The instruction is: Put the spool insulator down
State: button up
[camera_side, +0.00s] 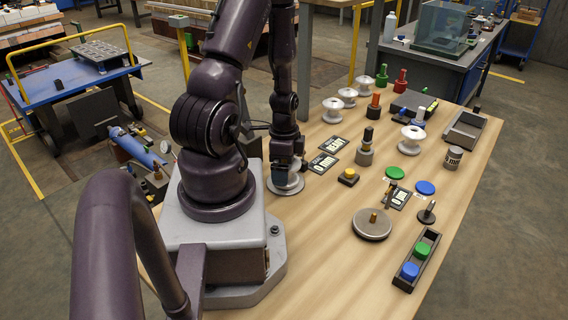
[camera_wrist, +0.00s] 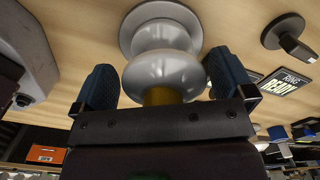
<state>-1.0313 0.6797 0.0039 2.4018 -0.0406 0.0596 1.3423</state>
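The spool insulator (camera_wrist: 162,72) is pale and glossy, with rounded rims. In the wrist view it stands between my two fingers, with a yellow-brown part showing at its near end. In the side view it is mostly hidden by my gripper (camera_side: 288,164). Its wide pale lower disc (camera_side: 286,185) shows at the tabletop, close beside my arm's base. I cannot tell whether the underside bears fully on the table.
Two dark label cards (camera_side: 322,163) lie just right of my gripper. A yellow-topped button (camera_side: 348,176) and a grey disc with a brass stud (camera_side: 371,225) stand farther right. White spools (camera_side: 333,109) stand behind. Bare wood (camera_side: 310,225) lies in front.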

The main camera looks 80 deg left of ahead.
notch_tip(320, 180, up, 12)
jog(key=shift+r, duration=0.1)
jog(key=w+d+r+n+t+y, duration=0.1)
jog(key=w+d+r+t, duration=0.1)
jog(key=w+d+r, duration=0.75)
jog(key=s+d+r+n+t+h, duration=0.1)
jog(key=s+d+r+n+t, duration=0.1)
jog(key=d+r, duration=0.7)
jog(key=s+d+t, duration=0.1)
jog(key=d, duration=0.2)
jog(key=shift+d+r+t, duration=0.25)
jog(key=shift+r+t, duration=0.05)
jog(key=shift+r, duration=0.05)
